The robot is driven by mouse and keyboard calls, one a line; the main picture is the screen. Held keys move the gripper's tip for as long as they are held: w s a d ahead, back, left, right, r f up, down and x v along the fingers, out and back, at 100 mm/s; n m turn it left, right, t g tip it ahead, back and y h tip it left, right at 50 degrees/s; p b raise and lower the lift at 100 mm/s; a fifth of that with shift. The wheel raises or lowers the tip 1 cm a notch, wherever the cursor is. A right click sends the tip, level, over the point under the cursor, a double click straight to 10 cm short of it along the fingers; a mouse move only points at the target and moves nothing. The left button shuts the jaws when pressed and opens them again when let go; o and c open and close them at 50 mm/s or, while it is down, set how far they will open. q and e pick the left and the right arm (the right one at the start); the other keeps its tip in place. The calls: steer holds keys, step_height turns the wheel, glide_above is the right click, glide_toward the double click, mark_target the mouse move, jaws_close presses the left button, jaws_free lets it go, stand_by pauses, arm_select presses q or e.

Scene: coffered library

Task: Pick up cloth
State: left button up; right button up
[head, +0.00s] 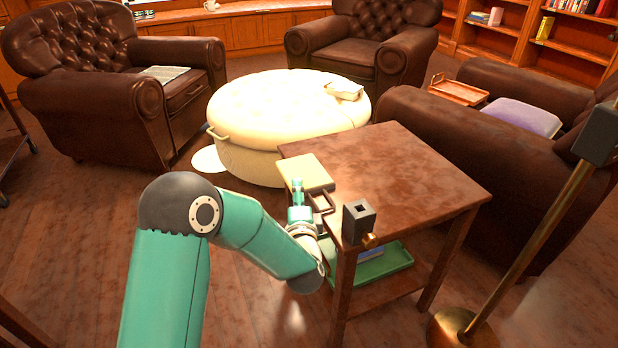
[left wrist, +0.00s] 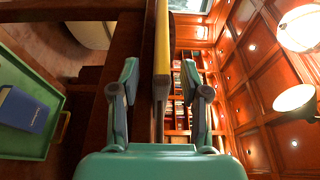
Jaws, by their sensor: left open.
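A flat cream-yellow piece (head: 305,170) lies at the left edge of the side table and sticks out past it. It may be the folded cloth, but I cannot tell it from a book. In the left wrist view its yellow edge (left wrist: 162,45) shows between my fingers. My left gripper (head: 298,190) is at the near end of this piece. In the left wrist view the gripper (left wrist: 163,85) is open, with one finger on each side of the edge; contact cannot be made out. My right gripper is not in view.
The wooden side table (head: 400,165) has a mostly bare top. A dark box (head: 358,222) stands at its near corner. A green tray (head: 385,265) with a blue book (left wrist: 24,110) is on the lower shelf. A cream ottoman (head: 250,115) and leather armchairs stand behind. A brass lamp pole (head: 530,245) is right.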

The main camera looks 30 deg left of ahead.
arm_select(q)
jaws_close()
